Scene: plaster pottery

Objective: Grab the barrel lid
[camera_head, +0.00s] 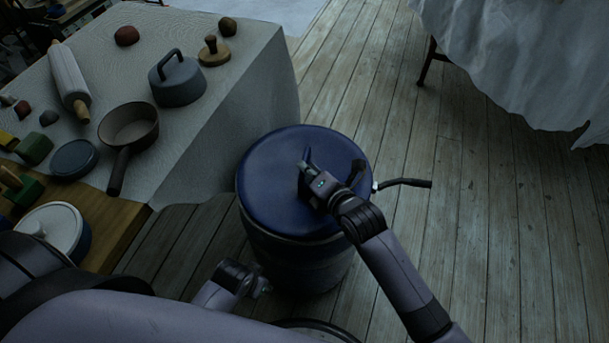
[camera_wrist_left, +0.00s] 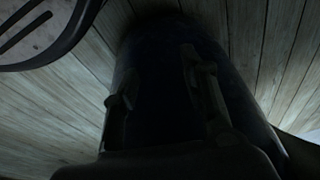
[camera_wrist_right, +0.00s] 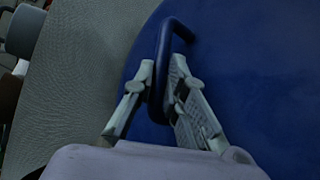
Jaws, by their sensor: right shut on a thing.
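The round blue barrel lid (camera_head: 270,165) sits on top of the barrel (camera_head: 312,262), which stands on the floor right of the table. My right gripper (camera_head: 310,172) is over the lid. In the right wrist view, my right gripper (camera_wrist_right: 161,78) is shut on the lid's dark blue bar handle (camera_wrist_right: 178,24), with one finger on each side. My left gripper (camera_head: 260,287) is low at the barrel's front left side. In the left wrist view, my left gripper (camera_wrist_left: 158,85) is open, its fingers apart in front of the dark barrel wall.
The plank floor (camera_head: 470,220) at right is clear. A draped cloth (camera_head: 530,60) hangs at top right.

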